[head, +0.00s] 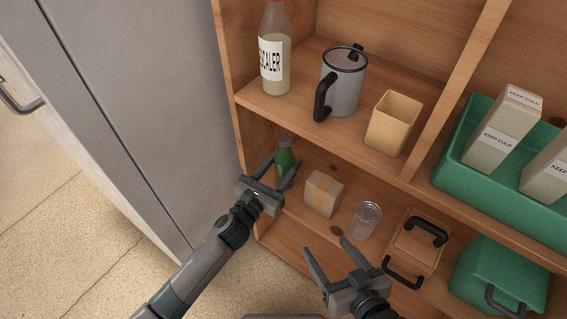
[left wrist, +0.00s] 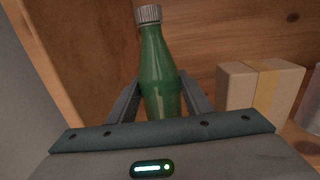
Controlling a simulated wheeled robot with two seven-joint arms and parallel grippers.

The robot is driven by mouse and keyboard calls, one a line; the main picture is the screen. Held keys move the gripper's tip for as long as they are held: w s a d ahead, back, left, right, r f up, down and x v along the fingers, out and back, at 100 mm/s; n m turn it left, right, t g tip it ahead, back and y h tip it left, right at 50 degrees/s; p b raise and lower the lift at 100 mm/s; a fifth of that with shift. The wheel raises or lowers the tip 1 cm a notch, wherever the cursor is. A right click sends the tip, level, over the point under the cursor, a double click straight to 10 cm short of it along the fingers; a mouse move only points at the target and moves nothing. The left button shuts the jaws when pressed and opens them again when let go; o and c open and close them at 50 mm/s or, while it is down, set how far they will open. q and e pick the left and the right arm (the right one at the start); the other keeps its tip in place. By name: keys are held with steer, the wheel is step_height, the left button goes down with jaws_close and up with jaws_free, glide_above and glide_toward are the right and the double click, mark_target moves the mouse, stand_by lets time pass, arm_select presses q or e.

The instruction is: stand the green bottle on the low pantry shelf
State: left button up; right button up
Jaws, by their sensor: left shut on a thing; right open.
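The green bottle (head: 284,156) is upright at the left end of the low shelf (head: 333,203), close to the cabinet's left side wall. In the left wrist view the bottle (left wrist: 160,70) shows a grey cap and stands between the fingers. My left gripper (head: 281,170) is shut on the bottle's body. The bottle's base is hidden by the gripper, so I cannot tell whether it touches the shelf. My right gripper (head: 342,256) is open and empty, in front of the lower shelf edge.
A cardboard box (head: 323,194), a glass jar (head: 365,220) and a handled wooden box (head: 417,241) stand right of the bottle. A green container (head: 498,275) is farther right.

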steer(key=shift+w+r, duration=0.1)
steer(key=shift+r, duration=0.05)
arm_select(q)
steer(key=shift+f, duration=0.1)
steer(key=o, duration=1.3)
steer(key=shift+o, duration=0.2)
arm_select(e)
steer(key=shift+r, duration=0.15)
steer(key=shift+a, duration=0.1)
arm_select(q)
steer(key=shift+s+a, duration=0.1)
steer(key=shift+s, duration=0.1)
steer(key=v, duration=1.1)
steer(key=shift+s, duration=0.3)
arm_select(e)
steer(key=shift+s+d+f, duration=0.3)
steer(key=shift+s+f, duration=0.1)
steer(key=shift+f, duration=0.35)
arm_select(q)
steer(key=shift+a, duration=0.1)
arm_select(e)
steer(key=shift+g, duration=0.3)
